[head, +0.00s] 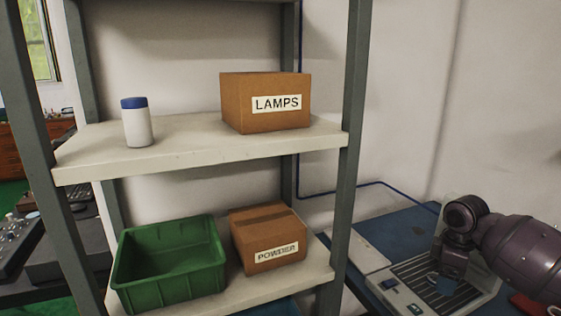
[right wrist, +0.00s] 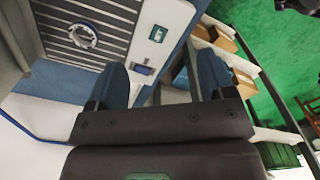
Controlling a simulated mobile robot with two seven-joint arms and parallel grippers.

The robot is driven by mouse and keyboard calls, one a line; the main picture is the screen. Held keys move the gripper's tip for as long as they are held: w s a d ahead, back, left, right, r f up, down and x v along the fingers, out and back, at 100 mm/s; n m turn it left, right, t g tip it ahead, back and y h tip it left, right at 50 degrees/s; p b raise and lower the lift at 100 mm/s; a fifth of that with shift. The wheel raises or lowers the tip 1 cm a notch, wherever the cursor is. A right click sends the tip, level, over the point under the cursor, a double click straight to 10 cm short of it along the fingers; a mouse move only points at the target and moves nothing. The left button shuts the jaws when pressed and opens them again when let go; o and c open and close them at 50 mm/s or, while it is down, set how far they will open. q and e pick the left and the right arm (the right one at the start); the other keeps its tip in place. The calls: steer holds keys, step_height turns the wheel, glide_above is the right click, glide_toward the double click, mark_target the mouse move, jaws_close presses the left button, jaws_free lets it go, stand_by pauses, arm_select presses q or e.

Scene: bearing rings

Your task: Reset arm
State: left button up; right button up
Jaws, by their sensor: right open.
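My right arm comes in from the right in the head view, and its gripper (head: 446,284) points down over a slatted grey machine (head: 395,272). In the right wrist view the two blue fingers of this gripper (right wrist: 162,76) stand wide apart with nothing between them. A metal ring (right wrist: 82,36) lies on the dark slatted plate of the machine, to the left of the fingers and apart from them. My left gripper is not in view.
A shelf rack (head: 352,150) stands left of the arm. It holds a LAMPS box (head: 240,102), a white bottle with a blue cap (head: 137,125), a green crate (head: 168,285) and a POWDER box (head: 268,238). The blue bench (head: 405,230) has bare room behind the machine.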

steer(key=w+a+r+m+t+y, duration=0.1)
steer(key=w+a+r+m+t, duration=0.1)
steer(key=w+a+r+t, duration=0.35)
steer(key=s+a+f+m+t+y, duration=0.1)
steer(key=s+a+f+t+y, duration=0.25)
steer(key=a+f+t, duration=0.45)
steer(key=s+f+m+h, duration=0.1)
steer(key=s+f+m, duration=0.1)
steer(key=s+f, duration=0.5)
steer(key=s+d+f+m+g+h, duration=0.1)
steer(key=s+f, duration=0.6)
steer(key=s, duration=0.8)
steer(key=s+d+f+m+g+h, duration=0.1)
steer(key=s+f+m, duration=0.3)
steer(key=s, duration=0.7)
step_height(320, 180, down, 3)
steer(key=shift+r+h, duration=0.1)
steer(key=shift+h, duration=0.75)
steer(key=shift+d, duration=0.1)
